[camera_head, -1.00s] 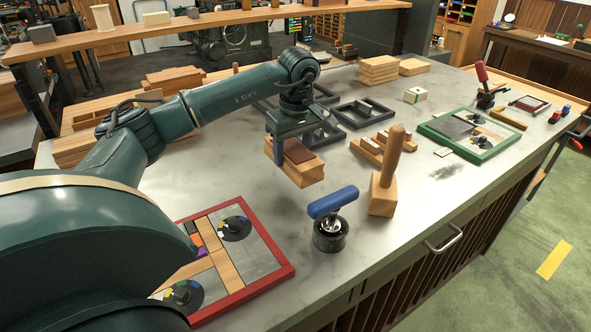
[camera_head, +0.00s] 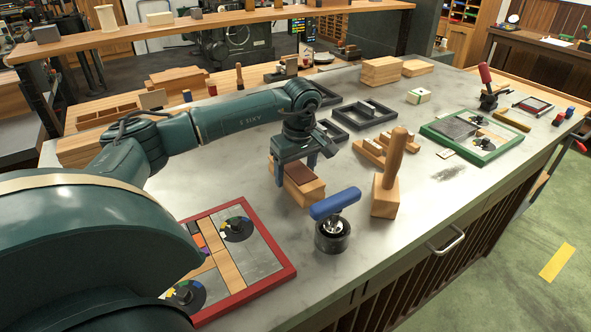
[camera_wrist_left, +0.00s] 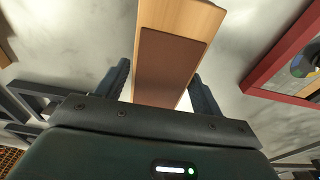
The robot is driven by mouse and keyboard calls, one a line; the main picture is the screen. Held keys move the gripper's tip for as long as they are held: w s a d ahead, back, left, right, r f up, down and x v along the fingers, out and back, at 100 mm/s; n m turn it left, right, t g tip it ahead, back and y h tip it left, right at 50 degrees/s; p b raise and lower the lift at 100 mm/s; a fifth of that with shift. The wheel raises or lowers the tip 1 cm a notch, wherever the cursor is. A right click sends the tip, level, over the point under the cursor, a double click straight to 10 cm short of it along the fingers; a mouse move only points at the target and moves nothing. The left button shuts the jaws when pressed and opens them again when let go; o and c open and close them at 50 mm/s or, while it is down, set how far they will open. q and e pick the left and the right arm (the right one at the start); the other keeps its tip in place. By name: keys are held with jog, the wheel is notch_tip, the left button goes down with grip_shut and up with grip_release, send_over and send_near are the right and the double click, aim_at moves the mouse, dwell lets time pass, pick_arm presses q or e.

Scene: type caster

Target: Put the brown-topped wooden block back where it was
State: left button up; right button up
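The brown-topped wooden block (camera_head: 308,190) sits on the pale worktop in the head view, left of the wooden post on its base. Its flat brown top shows in the wrist view (camera_wrist_left: 168,65), with bare wood beyond it. My left gripper (camera_head: 295,172) points down over the block with one finger on each side. In the wrist view my left gripper (camera_wrist_left: 160,75) looks open, with a narrow gap on the left finger's side; the right finger is very close to the block. The block lies slightly skewed to the fingers. My right gripper is not in view.
A blue-handled tool (camera_head: 334,204) and the wooden post on a base (camera_head: 388,180) stand close, right of the block. A red-framed board (camera_head: 284,272) lies front left. Dark trays (camera_head: 361,113) and slotted wooden blocks (camera_head: 371,151) lie behind. The worktop's front middle is bare.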

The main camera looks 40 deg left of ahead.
aim_at(299, 172)
pick_arm(q)
jog(key=shift+o, duration=0.8)
jog(key=shift+r, duration=0.1)
jog(key=shift+r, duration=0.2)
notch_tip(299, 172, up, 12)
jog(key=d, duration=0.1)
jog(key=shift+s+d+f, duration=0.15)
jog(key=shift+s+d, duration=0.05)
